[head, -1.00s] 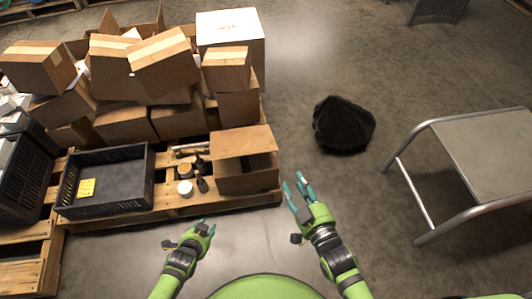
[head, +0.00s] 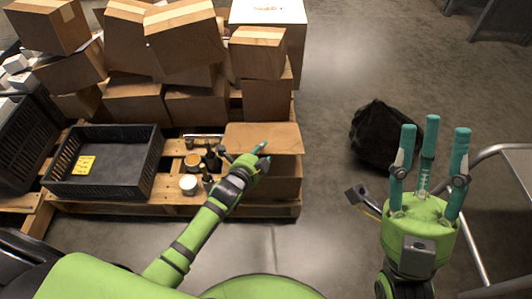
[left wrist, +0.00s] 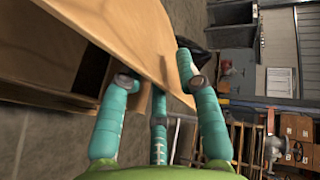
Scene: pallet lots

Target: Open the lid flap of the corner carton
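The corner carton (head: 287,187) is a brown box at the front right corner of the pallet. Its lid flap (head: 268,133) lies over the top. In the left wrist view the flap (left wrist: 130,35) fills the upper left, with a dark gap under it. My left gripper (head: 262,150) is at the flap's front edge. In the left wrist view its fingers (left wrist: 160,95) are spread apart, with the flap's edge reaching in among them. I cannot tell whether they touch it. My right gripper (head: 430,145) is open and empty, fingers up, right of the pallet.
A black crate (head: 152,160) with a yellow label stands left on the pallet (head: 130,208). Small jars (head: 189,183) and bottles stand beside the carton. Stacked boxes (head: 200,105) rise behind. A black bag-like lump (head: 372,135) and a metal-framed stand (head: 490,250) are on the right.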

